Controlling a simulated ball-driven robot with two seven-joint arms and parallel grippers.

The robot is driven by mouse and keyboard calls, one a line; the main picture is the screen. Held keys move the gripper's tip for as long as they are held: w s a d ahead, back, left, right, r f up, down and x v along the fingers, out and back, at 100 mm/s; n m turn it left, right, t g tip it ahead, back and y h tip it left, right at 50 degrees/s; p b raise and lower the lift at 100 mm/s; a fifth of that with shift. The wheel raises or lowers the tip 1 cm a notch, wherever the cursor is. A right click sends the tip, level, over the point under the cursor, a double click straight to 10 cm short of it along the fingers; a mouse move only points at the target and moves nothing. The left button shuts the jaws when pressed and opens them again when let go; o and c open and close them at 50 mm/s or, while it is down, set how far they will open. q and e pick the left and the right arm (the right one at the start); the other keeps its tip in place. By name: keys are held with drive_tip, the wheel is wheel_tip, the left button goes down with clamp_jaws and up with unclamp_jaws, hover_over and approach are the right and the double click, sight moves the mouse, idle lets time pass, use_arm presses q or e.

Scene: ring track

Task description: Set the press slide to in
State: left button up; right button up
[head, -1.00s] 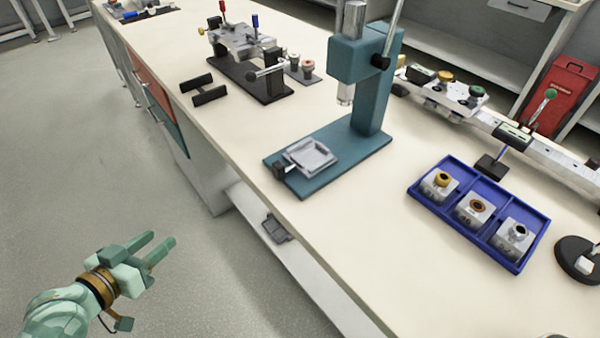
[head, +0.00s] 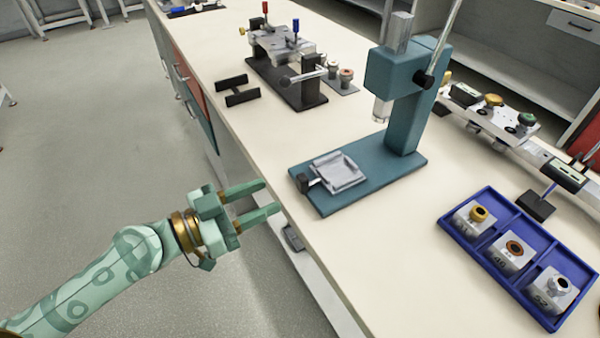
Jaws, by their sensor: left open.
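The teal press (head: 400,95) stands on the bench, with its ram (head: 382,108) above the base. The press slide (head: 339,172), a grey square tray with a small black knob (head: 303,183) on its left side, sits at the front end of the base, out to the left of the ram. My left gripper (head: 272,199) is open and empty. It is beside the bench's front edge, left of the knob and apart from it, with its fingers pointing right. My right gripper does not show.
A blue tray (head: 468,243) with several marked blocks lies right of the press. A black-based fixture (head: 295,92) and a black bracket (head: 237,91) stand farther back. A rail with carriages (head: 497,118) runs behind. Bare bench lies in front of the press.

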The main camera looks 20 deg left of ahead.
sight(298, 182)
use_arm(q)
drive_tip(key=p+x, duration=0.2)
drive_tip(key=x, duration=0.7)
drive_tip(key=shift+d+p, duration=0.1)
drive_tip(key=shift+p, duration=0.2)
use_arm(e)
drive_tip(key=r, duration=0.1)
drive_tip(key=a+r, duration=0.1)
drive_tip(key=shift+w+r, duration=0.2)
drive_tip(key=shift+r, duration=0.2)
